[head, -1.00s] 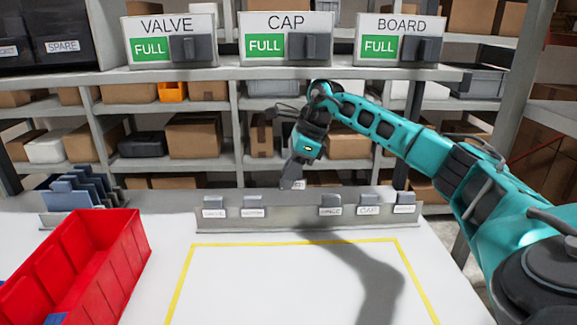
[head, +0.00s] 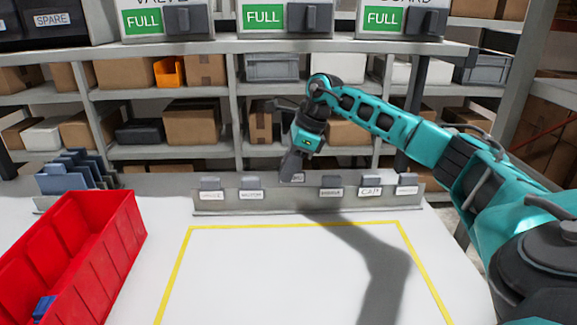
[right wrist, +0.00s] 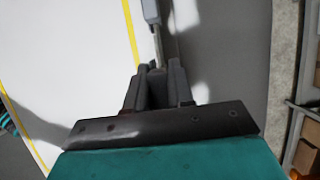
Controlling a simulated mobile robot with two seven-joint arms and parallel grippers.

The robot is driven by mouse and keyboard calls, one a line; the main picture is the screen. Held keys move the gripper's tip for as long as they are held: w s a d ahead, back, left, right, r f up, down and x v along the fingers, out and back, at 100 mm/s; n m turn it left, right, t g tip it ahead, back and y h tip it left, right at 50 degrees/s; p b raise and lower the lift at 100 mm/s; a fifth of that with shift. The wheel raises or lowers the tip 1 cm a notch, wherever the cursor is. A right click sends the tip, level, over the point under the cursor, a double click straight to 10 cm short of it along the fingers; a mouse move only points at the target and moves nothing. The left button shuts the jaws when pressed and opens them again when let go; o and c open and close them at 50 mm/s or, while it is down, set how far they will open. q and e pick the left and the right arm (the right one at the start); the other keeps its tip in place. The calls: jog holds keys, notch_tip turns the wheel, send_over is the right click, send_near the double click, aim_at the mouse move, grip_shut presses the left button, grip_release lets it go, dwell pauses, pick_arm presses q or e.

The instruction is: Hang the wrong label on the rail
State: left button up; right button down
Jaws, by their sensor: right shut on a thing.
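The grey rail (head: 290,203) runs along the back of the white table. Several grey-backed labels hang on it, including a far left label (head: 210,189), a second label (head: 251,189), a middle label (head: 331,187), a CAP label (head: 370,187) and a far right label (head: 406,185). My right gripper (head: 291,172) is shut at the gap between the second and middle labels, over the rail. A small whitish piece of the held label (head: 299,178) shows at its fingertips; its text cannot be read. My left gripper is out of view.
A red bin (head: 108,235) with a blue piece stands at left, with a rack of blue-grey plates (head: 68,177) behind it. A yellow outline (head: 290,223) marks bare table in front. Dispensers with green FULL signs (head: 262,16) stand on the shelf above.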

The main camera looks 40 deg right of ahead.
jog(key=shift+f+b, duration=1)
jog(key=shift+f, duration=1.05)
jog(key=c, duration=0.9)
grip_release()
jog(key=v, duration=0.7)
jog(key=shift+r, duration=0.3)
jog(key=shift+s+f, duration=0.1)
